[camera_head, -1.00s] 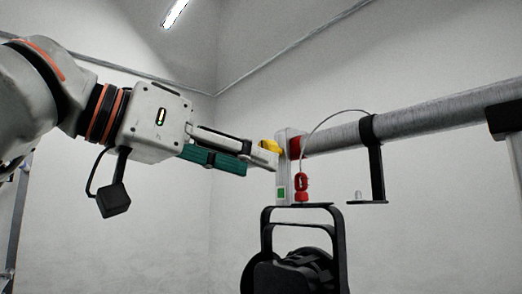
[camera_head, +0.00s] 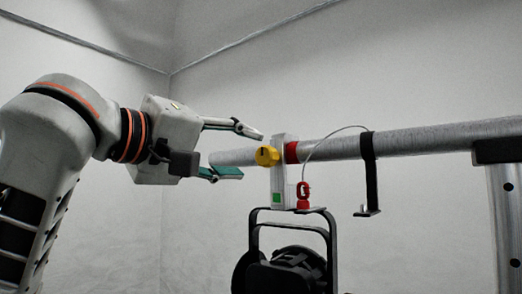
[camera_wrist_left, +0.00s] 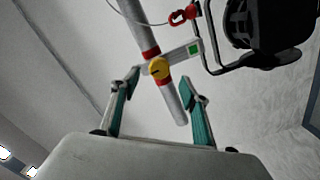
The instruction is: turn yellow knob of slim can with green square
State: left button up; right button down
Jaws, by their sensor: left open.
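The yellow knob (camera_head: 267,156) sits on the side of a pale clamp (camera_head: 279,180) that hangs on the grey pipe and bears a green square (camera_head: 278,197). Below the clamp hangs the black can (camera_head: 290,270), held by a black yoke. In the left wrist view the knob (camera_wrist_left: 158,68) is just beyond and between the fingertips, with the green square (camera_wrist_left: 194,49) to its right. My left gripper (camera_head: 250,154) is open, its fingers above and below the pipe's free end, apart from the knob. My right gripper is out of view.
The grey pipe (camera_head: 400,140) runs right to a stand (camera_head: 507,225). A red band, a red carabiner (camera_head: 303,195) with a thin cable, and a black hook bracket (camera_head: 370,175) are right of the clamp. Space left below the gripper is free.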

aim_at(263, 157)
pick_arm(q)
jog(key=p+x, duration=0.2)
jog(key=x, duration=0.5)
jog(key=shift+w+d, duration=0.35)
jog(key=shift+w, duration=0.1)
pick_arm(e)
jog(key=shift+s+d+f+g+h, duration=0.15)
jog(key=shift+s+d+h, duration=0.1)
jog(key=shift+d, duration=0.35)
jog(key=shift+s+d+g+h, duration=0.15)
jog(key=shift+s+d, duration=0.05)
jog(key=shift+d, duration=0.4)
pick_arm(q)
jog(key=c, duration=1.1)
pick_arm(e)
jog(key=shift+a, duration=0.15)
